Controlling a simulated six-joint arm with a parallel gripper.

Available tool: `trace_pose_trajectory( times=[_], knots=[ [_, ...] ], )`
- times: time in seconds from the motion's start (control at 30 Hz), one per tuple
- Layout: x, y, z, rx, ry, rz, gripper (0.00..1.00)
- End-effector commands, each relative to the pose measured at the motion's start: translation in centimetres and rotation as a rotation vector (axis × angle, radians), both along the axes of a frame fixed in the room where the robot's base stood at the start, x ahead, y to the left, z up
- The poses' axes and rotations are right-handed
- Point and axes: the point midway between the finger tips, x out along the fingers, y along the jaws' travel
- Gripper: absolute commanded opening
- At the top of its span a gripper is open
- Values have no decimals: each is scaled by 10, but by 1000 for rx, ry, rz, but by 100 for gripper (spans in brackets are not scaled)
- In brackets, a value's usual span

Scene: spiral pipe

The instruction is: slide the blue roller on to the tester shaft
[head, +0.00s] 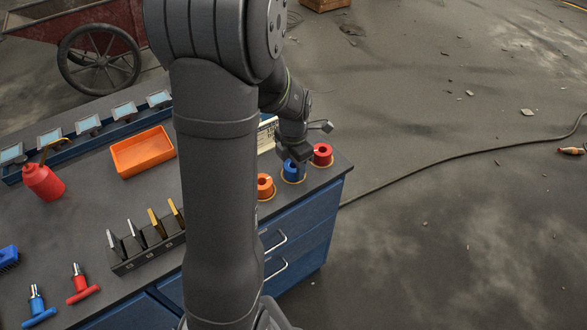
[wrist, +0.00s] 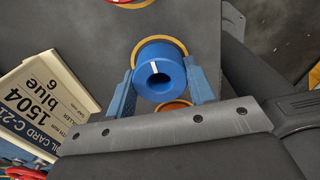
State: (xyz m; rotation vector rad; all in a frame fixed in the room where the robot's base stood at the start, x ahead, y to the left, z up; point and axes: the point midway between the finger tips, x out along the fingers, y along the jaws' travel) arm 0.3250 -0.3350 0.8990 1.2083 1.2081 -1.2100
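The blue roller (head: 292,172) stands upright near the bench's right corner, between an orange and a red roller. In the wrist view the blue roller (wrist: 158,78) shows its dark bore and a white stripe on its top, with a yellow ring around its base. My gripper (head: 294,160) is down at the roller from above. In the wrist view the blue fingers of my gripper (wrist: 160,88) flank the roller on its left and right, close against it. Whether they press on it is unclear. I cannot pick out the tester shaft; my arm hides part of the bench.
The red roller (head: 321,154) and orange roller (head: 265,186) stand close on either side. A printed card (wrist: 42,108) reads "1504" and "6 blue". An orange tray (head: 142,151), a red bottle (head: 43,182) and a dark slotted block (head: 150,250) occupy the bench.

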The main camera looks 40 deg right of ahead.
Motion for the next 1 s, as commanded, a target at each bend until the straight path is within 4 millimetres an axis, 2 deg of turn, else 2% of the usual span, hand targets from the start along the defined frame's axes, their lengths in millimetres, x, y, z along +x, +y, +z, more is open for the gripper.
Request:
trace_pose_trajectory(
  times=[0.37, 0.53, 0.67, 1.0],
  knots=[
    [0, 0, 4, -1, -1, 0, 20],
    [1, -1, 21, -2, -3, 0, 20],
    [1, -1, 45, -3, -4, 0, 20],
    [-77, -19, 88, -2, -2, -6, 20]
  ],
)
